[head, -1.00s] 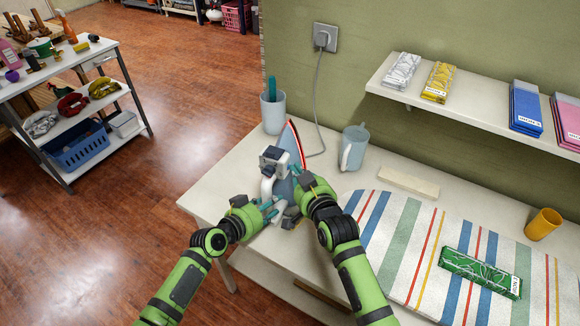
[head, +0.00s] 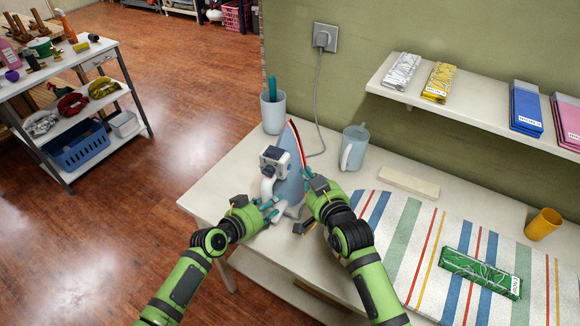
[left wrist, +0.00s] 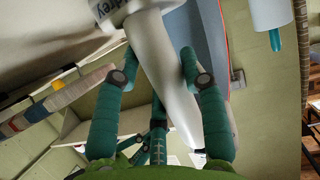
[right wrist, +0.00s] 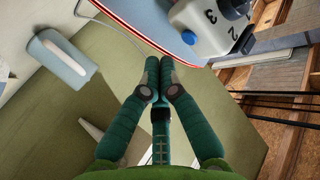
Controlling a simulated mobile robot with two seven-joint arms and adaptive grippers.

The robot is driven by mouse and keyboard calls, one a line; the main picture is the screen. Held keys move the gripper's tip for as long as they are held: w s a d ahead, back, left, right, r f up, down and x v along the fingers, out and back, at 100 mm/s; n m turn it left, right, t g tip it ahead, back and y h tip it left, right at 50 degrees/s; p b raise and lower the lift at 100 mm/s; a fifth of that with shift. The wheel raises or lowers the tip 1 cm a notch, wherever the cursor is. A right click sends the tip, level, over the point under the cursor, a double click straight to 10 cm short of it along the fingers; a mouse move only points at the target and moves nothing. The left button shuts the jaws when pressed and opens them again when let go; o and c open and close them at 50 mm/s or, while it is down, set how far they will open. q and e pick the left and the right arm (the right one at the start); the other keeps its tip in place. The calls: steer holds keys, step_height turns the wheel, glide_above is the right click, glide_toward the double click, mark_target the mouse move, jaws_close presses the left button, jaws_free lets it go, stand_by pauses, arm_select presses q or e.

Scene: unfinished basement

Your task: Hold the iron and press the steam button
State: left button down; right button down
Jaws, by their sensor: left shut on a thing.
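The iron (head: 291,187) stands upright on the table, its red-edged soleplate facing back and right. My left gripper (head: 272,208) is shut on its white handle (head: 267,188). In the left wrist view the handle (left wrist: 160,75) runs between the two teal fingers. My right gripper (head: 306,183) is at the iron's right side. In the right wrist view its fingertips (right wrist: 160,64) are together with nothing between them. They are just below the iron's white dial housing (right wrist: 218,30), which carries numbers and a round blue button (right wrist: 188,38). The fingertips look apart from the button.
A grey cord runs from the wall socket (head: 325,38) to the table. A cup (head: 273,112) and a watering can or jug (head: 353,148) stand behind the iron. A striped cloth-covered board (head: 400,240), a green packet (head: 480,273) and a yellow cup (head: 543,224) are to the right.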

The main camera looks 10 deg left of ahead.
arm_select(q)
steer(key=shift+f, duration=0.1)
arm_select(e)
steer(key=d, duration=0.1)
steer(key=s+d, duration=0.1)
steer(key=d, duration=0.1)
steer(key=shift+d, duration=0.3)
arm_select(q)
steer(key=c, duration=0.6)
jaws_free()
steer(key=shift+c, duration=0.2)
